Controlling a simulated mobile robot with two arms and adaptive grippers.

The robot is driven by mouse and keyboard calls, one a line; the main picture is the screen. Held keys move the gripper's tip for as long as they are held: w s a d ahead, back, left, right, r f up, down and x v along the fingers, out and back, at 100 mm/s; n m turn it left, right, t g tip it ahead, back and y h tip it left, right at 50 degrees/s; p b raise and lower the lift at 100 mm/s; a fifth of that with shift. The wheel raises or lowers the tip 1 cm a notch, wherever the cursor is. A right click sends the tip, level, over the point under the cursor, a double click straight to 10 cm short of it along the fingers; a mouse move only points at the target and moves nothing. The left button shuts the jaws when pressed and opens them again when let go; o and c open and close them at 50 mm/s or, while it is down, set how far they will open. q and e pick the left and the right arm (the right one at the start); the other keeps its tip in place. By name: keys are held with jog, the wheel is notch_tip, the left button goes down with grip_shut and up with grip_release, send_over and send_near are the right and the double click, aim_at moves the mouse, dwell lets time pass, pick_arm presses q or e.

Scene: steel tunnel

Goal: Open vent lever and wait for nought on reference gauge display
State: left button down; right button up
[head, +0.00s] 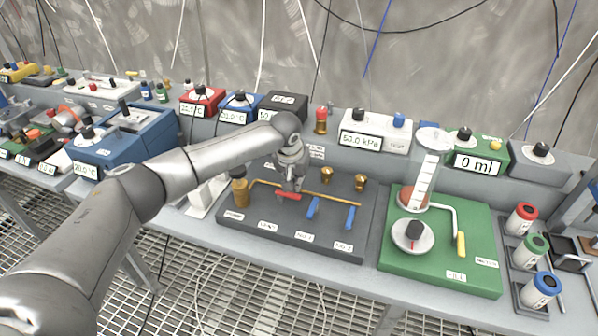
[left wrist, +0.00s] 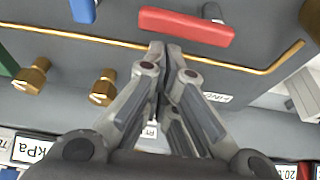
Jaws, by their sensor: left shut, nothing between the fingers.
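The red lever (head: 288,196) is on the dark grey panel (head: 270,228) with the brass pipe, and lies roughly along that pipe. It also shows at the top of the left wrist view (left wrist: 187,26). My left gripper (head: 297,187) is shut and empty; in the left wrist view its fingertips (left wrist: 165,48) are close beside the lever. I cannot tell whether they touch it. The white gauge box (head: 372,141) behind the panel has a display (head: 361,141) reading 50.0 kPa. My right gripper is not in view.
Two blue levers (head: 313,208) (head: 351,217) lie crosswise to the pipe on the same panel. Brass knobs (head: 360,182) stand behind them. A green board (head: 447,262) with a clear cylinder is at the right; blue instruments (head: 125,145) are at the left.

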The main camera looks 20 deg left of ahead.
pick_arm(q)
jog(key=shift+s, duration=0.3)
